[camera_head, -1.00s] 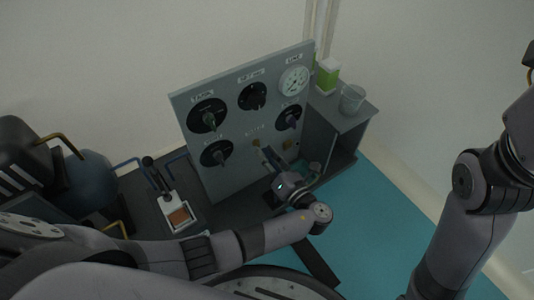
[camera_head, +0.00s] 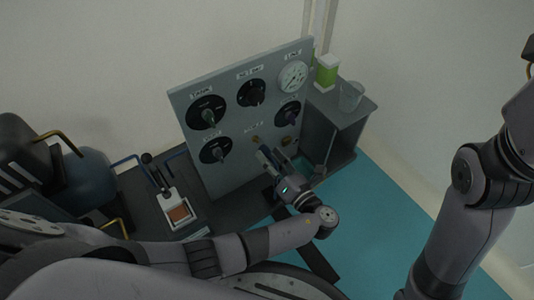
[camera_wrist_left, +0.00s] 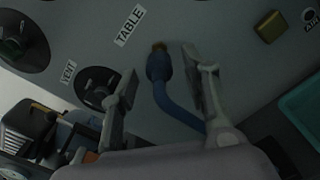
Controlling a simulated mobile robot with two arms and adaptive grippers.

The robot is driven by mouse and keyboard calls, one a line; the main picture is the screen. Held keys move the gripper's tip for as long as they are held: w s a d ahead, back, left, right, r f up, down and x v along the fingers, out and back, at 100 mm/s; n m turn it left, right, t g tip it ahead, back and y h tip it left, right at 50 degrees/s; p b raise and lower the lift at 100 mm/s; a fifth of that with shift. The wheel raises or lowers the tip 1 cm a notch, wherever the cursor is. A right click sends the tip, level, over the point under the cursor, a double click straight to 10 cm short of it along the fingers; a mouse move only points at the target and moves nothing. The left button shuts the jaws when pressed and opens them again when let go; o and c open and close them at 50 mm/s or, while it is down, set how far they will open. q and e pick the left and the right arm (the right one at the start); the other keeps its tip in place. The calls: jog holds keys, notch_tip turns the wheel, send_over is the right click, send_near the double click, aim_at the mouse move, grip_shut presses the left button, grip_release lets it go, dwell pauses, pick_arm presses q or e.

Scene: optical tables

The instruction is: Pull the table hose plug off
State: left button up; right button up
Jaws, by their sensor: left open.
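My left gripper (camera_wrist_left: 162,82) is open, with one finger on each side of the plug and visible gaps. In the head view the left gripper (camera_head: 272,152) points at the lower middle of the panel (camera_head: 235,185) and mostly hides the plug. My right arm shows at right; its gripper is out of view.
Several black dials (camera_head: 208,113) and a white gauge (camera_head: 293,77) are on the panel. A green-and-white box (camera_head: 327,72) and a clear beaker (camera_head: 351,96) stand on the grey shelf (camera_head: 340,115) at right.

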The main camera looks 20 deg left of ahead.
pick_arm(q)
jog(key=v, duration=0.5)
jog(key=shift+s+d, duration=0.15)
jog(key=shift+d, duration=0.05)
